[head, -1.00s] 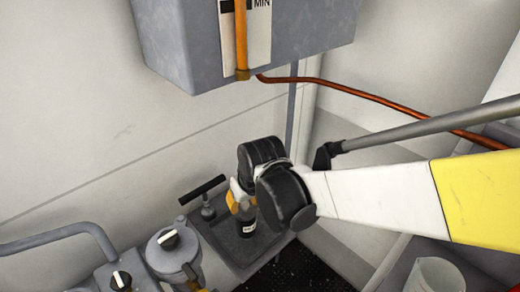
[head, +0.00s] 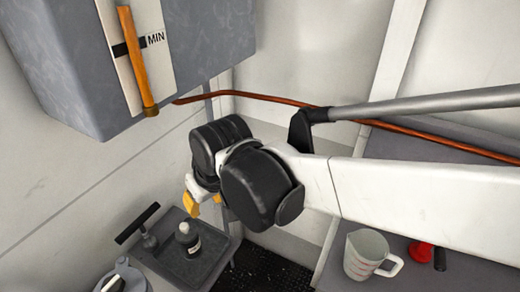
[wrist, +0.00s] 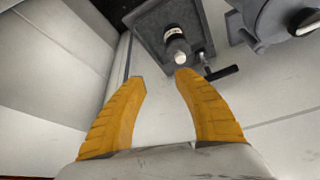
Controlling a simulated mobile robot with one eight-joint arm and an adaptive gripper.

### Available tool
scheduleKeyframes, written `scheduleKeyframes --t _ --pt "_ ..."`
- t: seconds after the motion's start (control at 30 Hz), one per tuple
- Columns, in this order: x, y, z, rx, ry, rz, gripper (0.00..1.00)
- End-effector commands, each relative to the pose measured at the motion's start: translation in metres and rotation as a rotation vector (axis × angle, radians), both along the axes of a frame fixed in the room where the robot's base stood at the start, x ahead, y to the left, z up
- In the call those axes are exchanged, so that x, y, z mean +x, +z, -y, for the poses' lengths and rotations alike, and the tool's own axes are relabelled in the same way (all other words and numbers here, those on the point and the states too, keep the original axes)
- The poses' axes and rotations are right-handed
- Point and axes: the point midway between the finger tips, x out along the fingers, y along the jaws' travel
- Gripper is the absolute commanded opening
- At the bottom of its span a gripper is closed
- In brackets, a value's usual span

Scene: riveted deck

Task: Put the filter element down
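In the wrist view my gripper (wrist: 160,80) is open, with nothing between the fingers.
A T-shaped handle (head: 140,226) stands at the tray's left edge, with a grey housing (head: 122,278) in front. A grey tank (head: 70,60) with an orange tube hangs above. A measuring jug (head: 367,256) and a red object (head: 420,254) are on the right surface.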

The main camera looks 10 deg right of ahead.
Motion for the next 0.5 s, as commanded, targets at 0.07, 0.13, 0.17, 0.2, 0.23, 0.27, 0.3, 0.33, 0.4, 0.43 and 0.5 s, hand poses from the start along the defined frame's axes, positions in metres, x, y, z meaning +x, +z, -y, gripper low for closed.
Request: scheduleKeyframes --t 0.07,0.13,0.17,0.2,0.23,0.27,0.3,0.33,0.4,0.43,0.5 --pt "-0.008 0.009 0.049 0.013 -0.096 0.028 0.37" --pt "-0.019 0.016 0.092 0.024 -0.185 0.059 0.37" --pt "-0.024 0.017 0.109 0.028 -0.221 0.073 0.37" --pt "-0.032 0.019 0.130 0.034 -0.269 0.090 0.37" --pt "-0.038 0.019 0.144 0.036 -0.303 0.104 0.37" --pt "-0.044 0.019 0.157 0.039 -0.336 0.116 0.37" --pt "-0.052 0.018 0.172 0.042 -0.375 0.132 0.37" --pt "-0.057 0.017 0.182 0.043 -0.401 0.143 0.37" --pt "-0.068 0.015 0.199 0.046 -0.450 0.163 0.37" --pt "-0.071 0.014 0.205 0.047 -0.467 0.170 0.37" --pt "-0.077 0.012 0.213 0.047 -0.493 0.180 0.37"
